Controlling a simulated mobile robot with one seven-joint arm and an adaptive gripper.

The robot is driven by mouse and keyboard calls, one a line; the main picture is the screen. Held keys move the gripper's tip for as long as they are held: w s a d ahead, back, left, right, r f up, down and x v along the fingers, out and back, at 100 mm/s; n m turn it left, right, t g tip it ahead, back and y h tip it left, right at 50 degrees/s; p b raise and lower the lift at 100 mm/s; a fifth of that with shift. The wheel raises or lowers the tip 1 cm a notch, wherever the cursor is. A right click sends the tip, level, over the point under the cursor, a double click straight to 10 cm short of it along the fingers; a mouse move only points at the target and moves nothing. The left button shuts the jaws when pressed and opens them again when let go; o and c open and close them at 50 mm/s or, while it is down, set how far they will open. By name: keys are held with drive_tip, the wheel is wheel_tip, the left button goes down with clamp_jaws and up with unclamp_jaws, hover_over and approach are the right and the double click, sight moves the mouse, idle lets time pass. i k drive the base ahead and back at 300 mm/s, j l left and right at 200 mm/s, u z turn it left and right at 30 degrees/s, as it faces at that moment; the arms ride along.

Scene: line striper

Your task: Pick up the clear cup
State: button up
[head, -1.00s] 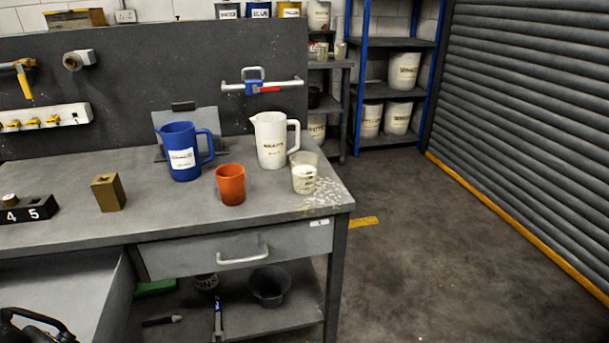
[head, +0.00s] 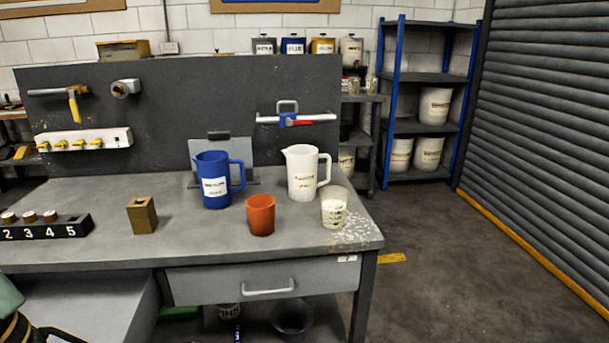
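A clear cup (head: 334,209) with pale contents or markings stands upright near the right end of the grey workbench (head: 90,250). It is right of an orange cup (head: 261,215) and just in front of a white pitcher (head: 302,173). A blue pitcher (head: 214,181) stands behind and left of the orange cup. My gripper is not clearly seen in the head view.
A brass block (head: 142,215) and a black numbered rack (head: 45,228) stand on the bench's left part. White speckles cover the bench corner by the clear cup. A drawer (head: 262,279) is shut below. Open floor (head: 450,260) lies to the right.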

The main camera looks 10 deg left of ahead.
sight(334, 208)
drive_tip(key=l+u, duration=0.15)
drive_tip(key=u, duration=0.2)
drive_tip(key=i+l+u, duration=0.1)
drive_tip(key=u, duration=0.25)
drive_tip(key=l+u, duration=0.6)
drive_tip(key=l, duration=0.35)
drive_tip(key=k+l+u, duration=0.25)
drive_tip(key=l, duration=0.3)
drive_tip(key=k+l, duration=0.1)
drive_tip(key=l, duration=1.1)
drive_tip(key=k+l+u, duration=0.1)
drive_tip(key=l, duration=0.45)
drive_tip(key=k, duration=0.05)
